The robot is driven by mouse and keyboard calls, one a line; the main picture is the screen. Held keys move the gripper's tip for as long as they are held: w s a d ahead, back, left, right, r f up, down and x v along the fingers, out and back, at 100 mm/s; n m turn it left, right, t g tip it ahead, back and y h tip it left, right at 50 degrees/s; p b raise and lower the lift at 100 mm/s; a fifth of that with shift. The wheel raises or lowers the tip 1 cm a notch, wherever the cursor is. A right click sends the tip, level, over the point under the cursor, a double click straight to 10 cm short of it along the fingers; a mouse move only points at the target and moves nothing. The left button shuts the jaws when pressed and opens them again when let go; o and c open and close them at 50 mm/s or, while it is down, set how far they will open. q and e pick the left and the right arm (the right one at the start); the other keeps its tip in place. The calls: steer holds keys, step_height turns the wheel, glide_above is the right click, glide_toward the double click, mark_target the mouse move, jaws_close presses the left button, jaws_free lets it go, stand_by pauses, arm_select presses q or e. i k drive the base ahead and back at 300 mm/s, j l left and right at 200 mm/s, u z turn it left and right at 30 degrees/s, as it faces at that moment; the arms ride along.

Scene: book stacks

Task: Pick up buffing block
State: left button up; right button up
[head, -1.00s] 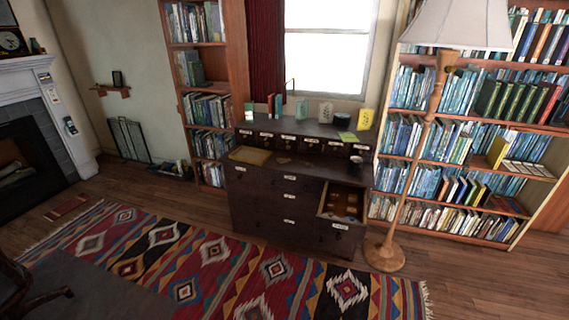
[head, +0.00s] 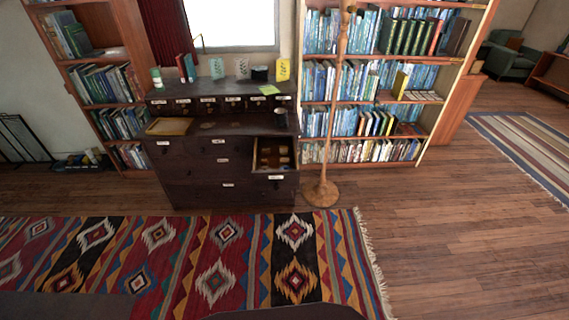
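I cannot make out a buffing block for certain at this distance. A dark wooden chest of drawers (head: 190,180) stands below the window. Its upper right drawer (head: 275,169) is pulled open and holds several small brownish items (head: 283,151) that are too small to identify. A yellow tray-like item (head: 169,127) lies at the left of the chest's lower top, and a small dark cup (head: 281,117) stands at its right. Neither of my grippers is in view.
A floor lamp (head: 322,193) stands close to the chest's right side. Bookcases (head: 98,90) flank the chest, one full of books on the right (head: 428,115). A patterned rug (head: 200,255) lies in front. Bare wooden floor (head: 460,230) is open at the right.

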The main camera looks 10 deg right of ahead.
mark_target(283, 161)
steer(key=i+l+u, duration=0.4)
steer(key=i+l, duration=0.3)
steer(key=i+l+u, duration=0.45)
steer(key=i+l, duration=0.15)
steer(key=l, duration=0.25)
steer(key=i+l+u, duration=0.2)
steer(key=l, duration=0.3)
